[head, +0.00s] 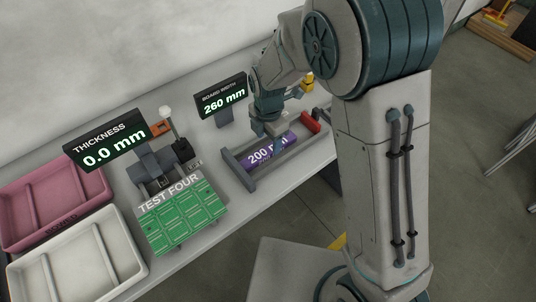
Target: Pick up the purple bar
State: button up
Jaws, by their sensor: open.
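The purple bar (262,156), marked "200 mm", lies in a grey open rack (243,176) towards the right of the bench. My gripper (277,139) is open, pointing down over the bar's right part. Its fingers hide some of the bar there. I cannot tell whether the fingers touch the bar.
A red block (311,122) sits at the rack's right end. A "BOARD WIDTH" display (221,97) reads 260 mm behind. To the left are a thickness gauge display (105,140), green boards (182,217), a pink tray (52,201) and a white tray (76,258).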

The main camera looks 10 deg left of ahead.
aim_at(268, 149)
jog(key=f, duration=0.1)
jog(key=f+b, duration=0.1)
jog(key=f, duration=0.1)
jog(key=f+b, duration=0.1)
jog(key=f, duration=0.1)
jog(key=shift+w+a+f, duration=0.1)
jog(key=shift+w, duration=0.15)
jog(key=shift+c, duration=0.4)
jog(key=c, duration=1.1)
jog(key=shift+o, duration=0.2)
